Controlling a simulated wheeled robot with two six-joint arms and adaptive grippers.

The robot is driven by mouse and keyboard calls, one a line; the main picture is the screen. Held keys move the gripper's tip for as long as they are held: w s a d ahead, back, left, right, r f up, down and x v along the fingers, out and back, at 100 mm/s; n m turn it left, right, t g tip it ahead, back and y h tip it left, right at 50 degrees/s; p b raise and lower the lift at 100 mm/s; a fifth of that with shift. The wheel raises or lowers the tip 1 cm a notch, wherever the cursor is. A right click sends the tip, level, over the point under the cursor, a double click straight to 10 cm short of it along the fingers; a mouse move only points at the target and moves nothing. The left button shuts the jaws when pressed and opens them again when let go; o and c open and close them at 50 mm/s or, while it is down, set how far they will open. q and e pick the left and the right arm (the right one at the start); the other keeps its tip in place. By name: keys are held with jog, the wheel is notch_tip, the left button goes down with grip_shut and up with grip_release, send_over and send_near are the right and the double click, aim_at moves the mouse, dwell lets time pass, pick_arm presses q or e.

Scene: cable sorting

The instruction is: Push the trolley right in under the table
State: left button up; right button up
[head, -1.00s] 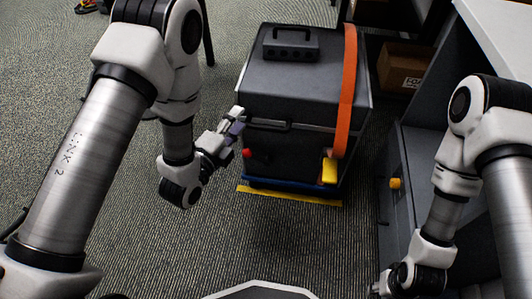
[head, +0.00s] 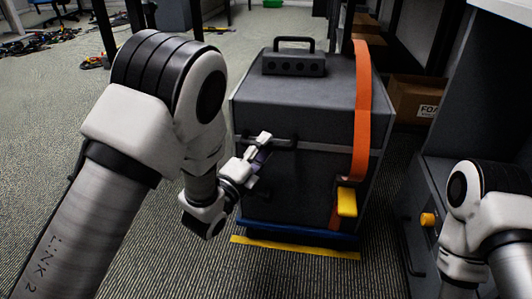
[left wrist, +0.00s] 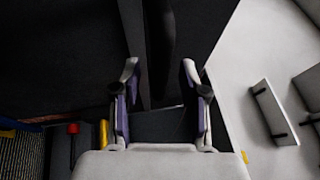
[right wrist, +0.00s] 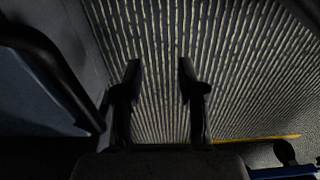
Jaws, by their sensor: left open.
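The trolley (head: 300,185) is a dark grey box on a blue base, with an orange strap (head: 362,110), a yellow buckle and a black handle across its front. My left gripper (head: 262,158) is at the left part of this handle. In the left wrist view its fingers (left wrist: 160,95) are apart, with a dark bar running between them; contact cannot be told. A white tabletop (head: 500,8) shows at the upper right. My right gripper is out of the head view; in the right wrist view its fingers (right wrist: 160,85) are apart, with only carpet between them.
A grey cabinet with a yellow knob (head: 428,219) stands right of the trolley. A cardboard box (head: 415,105) lies behind, at the right. A yellow strip (head: 295,248) crosses the floor before the trolley. Clutter lies at the far left; the carpet between is clear.

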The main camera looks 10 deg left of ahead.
pick_arm(q)
jog(key=shift+x, duration=0.8)
pick_arm(e)
jog(key=shift+w+f, duration=0.1)
jog(key=shift+f, duration=0.2)
pick_arm(q)
jog(key=shift+s, duration=0.1)
grip_shut()
pick_arm(e)
jog(key=shift+r, duration=0.1)
